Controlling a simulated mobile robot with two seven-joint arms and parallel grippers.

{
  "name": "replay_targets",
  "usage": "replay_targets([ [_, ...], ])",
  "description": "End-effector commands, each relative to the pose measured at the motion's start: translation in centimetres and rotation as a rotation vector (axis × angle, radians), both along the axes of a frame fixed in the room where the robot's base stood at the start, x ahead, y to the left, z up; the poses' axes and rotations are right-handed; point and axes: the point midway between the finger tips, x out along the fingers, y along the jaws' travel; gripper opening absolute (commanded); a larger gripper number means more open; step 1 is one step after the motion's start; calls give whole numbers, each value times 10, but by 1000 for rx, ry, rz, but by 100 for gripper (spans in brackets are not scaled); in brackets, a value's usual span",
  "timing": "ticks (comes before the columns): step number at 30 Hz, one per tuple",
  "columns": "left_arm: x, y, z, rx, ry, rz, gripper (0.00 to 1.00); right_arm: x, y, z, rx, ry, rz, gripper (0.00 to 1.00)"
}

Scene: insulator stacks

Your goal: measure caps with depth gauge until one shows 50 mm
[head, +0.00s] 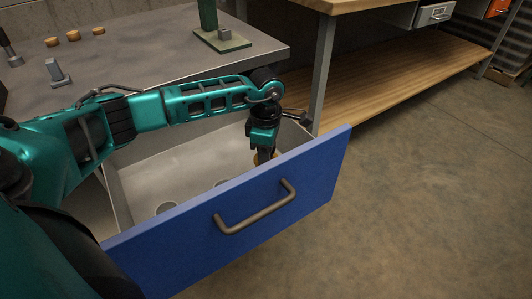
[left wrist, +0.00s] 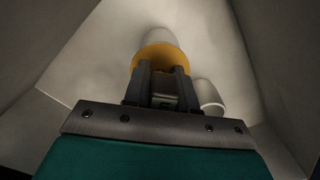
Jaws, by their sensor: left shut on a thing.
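My left gripper (head: 263,153) reaches down inside the open drawer, close behind its blue front. In the left wrist view its fingers (left wrist: 160,80) are shut on a yellow round piece (left wrist: 160,57). A pale cylinder (left wrist: 160,38) shows just beyond the yellow piece; I cannot tell whether they are joined. Another pale cylinder (left wrist: 210,96) stands in the drawer beside the fingers. In the head view, round pale pieces (head: 166,207) show low in the drawer, partly hidden by its front. I cannot tell which piece is the depth gauge, and no reading is visible. My right gripper is not in view.
The drawer's blue front (head: 240,205) has a bar handle (head: 255,208). The grey bench top (head: 150,55) carries several small tan discs (head: 74,36), a grey upright piece (head: 57,72) and a green stand (head: 222,40). Open floor (head: 430,190) lies to the right.

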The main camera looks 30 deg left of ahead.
Motion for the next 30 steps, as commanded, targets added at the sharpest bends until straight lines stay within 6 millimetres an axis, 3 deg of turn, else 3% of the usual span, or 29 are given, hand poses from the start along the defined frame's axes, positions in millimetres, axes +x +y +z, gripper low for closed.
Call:
replay_targets([
  [20,0,0,-5,-1,-1,0,0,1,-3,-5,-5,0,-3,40],
  [21,0,0,-5,-1,-1,0,27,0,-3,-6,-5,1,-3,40],
  [30,0,0,-5,0,0,0,55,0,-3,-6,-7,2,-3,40],
])
